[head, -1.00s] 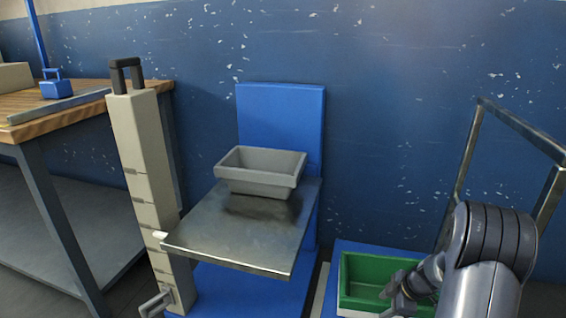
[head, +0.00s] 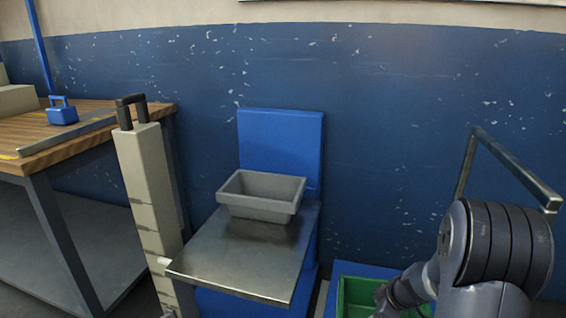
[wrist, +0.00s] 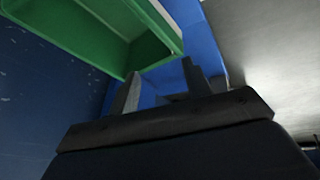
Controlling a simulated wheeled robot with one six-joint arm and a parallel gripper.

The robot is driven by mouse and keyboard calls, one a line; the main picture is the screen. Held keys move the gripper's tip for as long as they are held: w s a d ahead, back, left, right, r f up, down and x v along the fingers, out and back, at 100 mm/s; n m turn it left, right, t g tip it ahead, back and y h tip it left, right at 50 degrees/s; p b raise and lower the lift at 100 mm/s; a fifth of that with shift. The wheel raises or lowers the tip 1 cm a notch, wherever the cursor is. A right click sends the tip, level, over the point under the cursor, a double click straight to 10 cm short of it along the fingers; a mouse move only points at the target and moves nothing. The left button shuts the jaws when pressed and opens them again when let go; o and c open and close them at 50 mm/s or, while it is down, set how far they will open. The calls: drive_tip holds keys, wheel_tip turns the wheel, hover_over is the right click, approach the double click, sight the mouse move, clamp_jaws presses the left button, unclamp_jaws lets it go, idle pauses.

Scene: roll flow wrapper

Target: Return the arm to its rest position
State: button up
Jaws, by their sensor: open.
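My gripper (head: 382,299) is low at the right of the head view, beside and partly in front of a green bin (head: 352,284). In the wrist view my gripper (wrist: 163,86) shows two dark fingers apart with nothing held between them. The green bin (wrist: 128,35) fills the upper left of that view, close to the fingers; I cannot tell whether they touch it. My dark arm comes in from the lower right of the head view and hides part of the bin.
A grey tray (head: 261,204) sits on a metal platform (head: 243,262) with a blue back plate (head: 281,140). A beige column (head: 151,185) stands left of it. A metal frame (head: 515,168) rises behind my arm.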

drive_tip(key=s+a+r+m+h+p, duration=0.1)
drive_tip(key=a+r+m+h+p, duration=0.2)
drive_tip(key=a+r+m+p, duration=0.2)
drive_tip(key=shift+s+a+r+m+h, duration=0.35)
drive_tip(key=shift+a+r+m, duration=0.7)
drive_tip(key=shift+r+m, duration=1.2)
drive_tip(key=shift+r, duration=0.1)
